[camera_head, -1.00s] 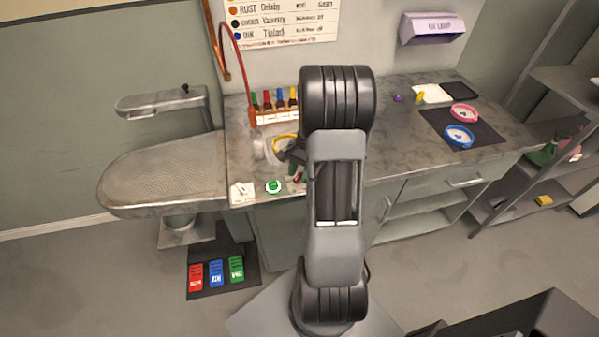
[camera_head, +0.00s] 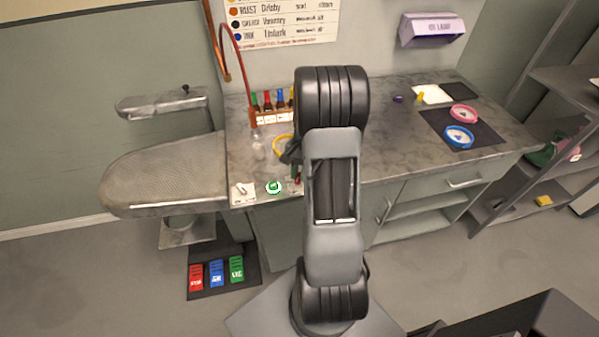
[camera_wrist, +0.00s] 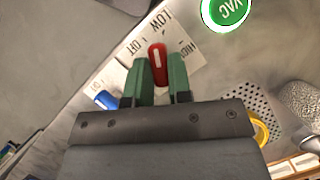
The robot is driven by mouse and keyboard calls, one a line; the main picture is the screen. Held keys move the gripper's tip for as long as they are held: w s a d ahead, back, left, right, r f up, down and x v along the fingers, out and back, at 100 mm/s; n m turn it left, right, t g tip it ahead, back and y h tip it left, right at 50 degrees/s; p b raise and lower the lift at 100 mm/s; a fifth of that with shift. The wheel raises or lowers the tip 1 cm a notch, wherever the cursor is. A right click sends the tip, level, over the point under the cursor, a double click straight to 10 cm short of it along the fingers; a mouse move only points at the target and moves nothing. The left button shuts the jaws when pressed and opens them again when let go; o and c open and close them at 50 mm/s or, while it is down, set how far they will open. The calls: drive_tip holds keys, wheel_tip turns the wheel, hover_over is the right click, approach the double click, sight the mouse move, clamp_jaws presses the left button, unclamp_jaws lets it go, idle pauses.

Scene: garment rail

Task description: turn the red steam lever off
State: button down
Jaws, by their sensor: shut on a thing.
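The red steam lever (camera_wrist: 158,66) stands between the two green fingers of my gripper (camera_wrist: 160,82) in the wrist view. My gripper is shut on it. The lever's tip points up in the picture towards the LOW mark on its white dial plate (camera_wrist: 137,47); OFF is on the left and HIGH on the right. In the head view, a small red part of the lever (camera_head: 298,181) shows beside my gripper (camera_head: 297,171) at the counter's front edge. My arm hides most of the plate there.
A blue lever (camera_wrist: 105,100) with its own OFF mark is close by on the left. A green VAC button (camera_head: 273,187) is on the counter. A yellow ring (camera_head: 282,144) and a bottle rack (camera_head: 272,117) stand behind. An ironing board (camera_head: 165,170) is at left.

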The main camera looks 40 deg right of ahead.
drive_tip(key=n, duration=0.3)
drive_tip(key=n+g+h, duration=0.1)
drive_tip(key=n, duration=0.2)
drive_tip(key=shift+w+a+g+h, duration=0.15)
drive_tip(key=shift+g+h, duration=0.15)
idle(0.5)
drive_tip(key=c, duration=1)
unclamp_jaws()
drive_tip(key=shift+c, duration=0.2)
drive_tip(key=v, duration=1.3)
drive_tip(key=shift+w+r, duration=0.2)
drive_tip(key=shift+r, duration=0.2)
drive_tip(key=s+a+r+n+t+h, duration=0.1)
drive_tip(key=s+a+t, duration=0.3)
drive_tip(key=a, duration=0.6)
drive_tip(key=s+a+r+n+t+h, duration=0.1)
drive_tip(key=s+a+n+t, duration=0.3)
drive_tip(key=s+a, duration=0.4)
drive_tip(key=a+r, duration=0.1)
drive_tip(key=a, duration=0.1)
drive_tip(key=shift+s+a, duration=0.2)
drive_tip(key=shift+a, duration=0.2)
